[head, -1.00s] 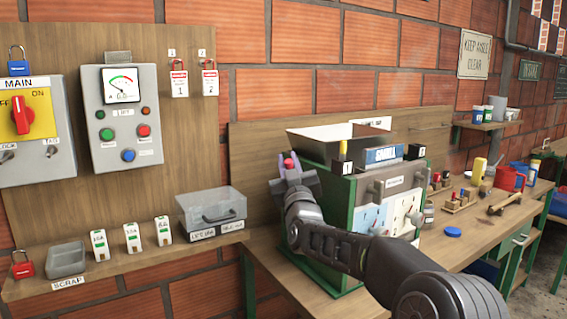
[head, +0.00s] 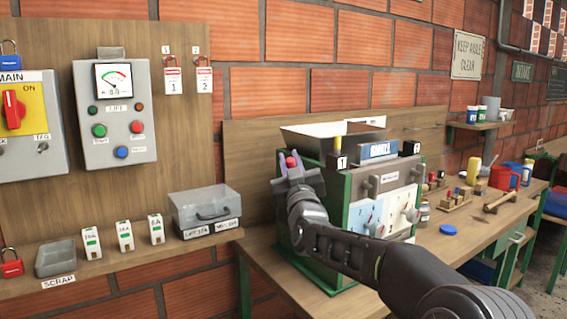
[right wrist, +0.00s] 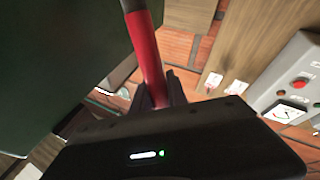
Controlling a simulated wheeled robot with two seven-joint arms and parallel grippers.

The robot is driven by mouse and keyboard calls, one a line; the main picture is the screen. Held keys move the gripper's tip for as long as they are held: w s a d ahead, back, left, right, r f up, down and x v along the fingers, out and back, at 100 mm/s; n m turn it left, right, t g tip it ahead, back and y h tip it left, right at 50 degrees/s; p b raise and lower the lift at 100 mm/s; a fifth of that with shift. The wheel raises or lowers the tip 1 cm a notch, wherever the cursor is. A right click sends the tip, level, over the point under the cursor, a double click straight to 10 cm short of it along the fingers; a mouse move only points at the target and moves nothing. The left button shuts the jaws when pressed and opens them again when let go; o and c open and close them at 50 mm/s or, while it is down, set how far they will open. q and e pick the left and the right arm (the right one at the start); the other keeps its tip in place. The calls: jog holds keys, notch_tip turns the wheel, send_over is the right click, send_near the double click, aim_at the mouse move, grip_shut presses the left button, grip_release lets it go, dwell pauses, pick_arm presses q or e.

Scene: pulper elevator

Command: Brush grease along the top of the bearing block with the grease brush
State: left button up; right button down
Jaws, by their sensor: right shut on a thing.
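My right gripper (head: 293,176) is at the left side of the green-framed machine (head: 340,230), near its top edge. It is shut on a red handle, which I take to be the grease brush; its red end (head: 291,162) pokes up between the fingers. In the right wrist view the red handle (right wrist: 147,58) runs up from the jaws, with a dark part at its top edge. The bristles cannot be made out. Dark blocks marked with numbers sit on the machine's top, one at the left (head: 340,161) and one at the right (head: 411,148). I cannot tell which is the bearing block. My left gripper is out of view.
A hopper (head: 320,136) and a blue label block (head: 378,150) are on the machine top. Left are a control box (head: 116,115) and a shelf with a clear bin (head: 207,208). Right on the workbench (head: 470,235) lie a blue lid, a hammer and small items.

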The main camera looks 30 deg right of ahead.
jog(key=shift+s, duration=0.2)
notch_tip(320, 180, up, 7)
jog(key=a+p, duration=0.2)
jog(key=p, duration=0.2)
jog(key=shift+p, duration=0.4)
dwell(0.6)
